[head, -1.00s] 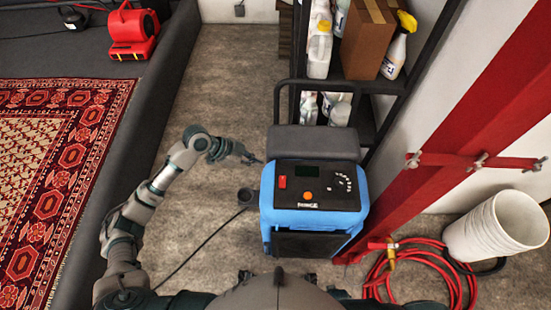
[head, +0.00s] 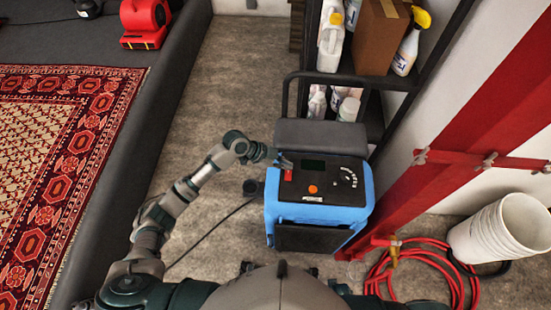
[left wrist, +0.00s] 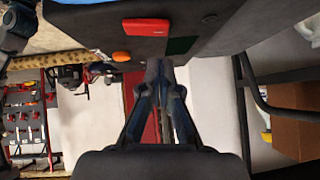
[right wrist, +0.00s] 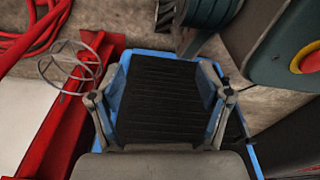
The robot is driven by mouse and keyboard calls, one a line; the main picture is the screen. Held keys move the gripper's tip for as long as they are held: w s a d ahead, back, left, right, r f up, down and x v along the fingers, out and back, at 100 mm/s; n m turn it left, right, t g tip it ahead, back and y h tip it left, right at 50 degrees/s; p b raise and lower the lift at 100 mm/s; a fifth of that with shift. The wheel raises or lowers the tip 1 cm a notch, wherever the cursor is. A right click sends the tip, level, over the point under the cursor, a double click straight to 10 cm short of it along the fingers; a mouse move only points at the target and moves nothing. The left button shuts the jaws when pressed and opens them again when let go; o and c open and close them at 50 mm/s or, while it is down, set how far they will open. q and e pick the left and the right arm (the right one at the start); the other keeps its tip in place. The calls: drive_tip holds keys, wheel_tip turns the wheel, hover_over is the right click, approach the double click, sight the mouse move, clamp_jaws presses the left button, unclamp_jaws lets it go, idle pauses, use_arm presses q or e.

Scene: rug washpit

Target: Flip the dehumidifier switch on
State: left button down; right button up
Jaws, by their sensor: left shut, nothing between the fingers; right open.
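The blue dehumidifier (head: 318,213) stands on the floor with a black top panel. The red switch (head: 288,175) is at the panel's left, beside the dark display (head: 314,164) and above the orange button (head: 313,189). I cannot tell the switch's position. My left gripper (head: 285,163) is shut and empty, at the switch's far edge; contact is unclear. In the left wrist view, the red switch (left wrist: 146,27) lies above the closed fingertips (left wrist: 160,68), with the orange button (left wrist: 121,56) to the left. My right gripper (right wrist: 160,95) is open, in front of the dehumidifier's black ribbed face (right wrist: 155,75).
A black shelf (head: 355,80) with bottles and a cardboard box (head: 380,37) stands behind the dehumidifier. A red post (head: 440,150), coiled red hose (head: 420,262) and white buckets (head: 497,230) are to the right. Bare floor (head: 225,110) lies to the left, then the rug (head: 60,150).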

sight(290, 171)
use_arm(q)
drive_tip(key=shift+w+f, duration=0.2)
drive_tip(key=shift+f, duration=1.3)
use_arm(e)
drive_tip(key=shift+w+r, duration=0.4)
drive_tip(key=shift+w, duration=0.2)
use_arm(q)
drive_tip(key=shift+a, duration=0.1)
drive_tip(key=shift+f, duration=0.2)
use_arm(e)
drive_tip(key=shift+a, duration=0.1)
drive_tip(key=shift+r, duration=0.1)
use_arm(q)
drive_tip(key=shift+s+r+p, duration=0.2)
drive_tip(key=shift+s+p, duration=0.35)
drive_tip(key=shift+s, duration=0.2)
use_arm(e)
drive_tip(key=shift+w+r, duration=0.15)
drive_tip(key=shift+r, duration=0.6)
drive_tip(key=shift+f, duration=0.1)
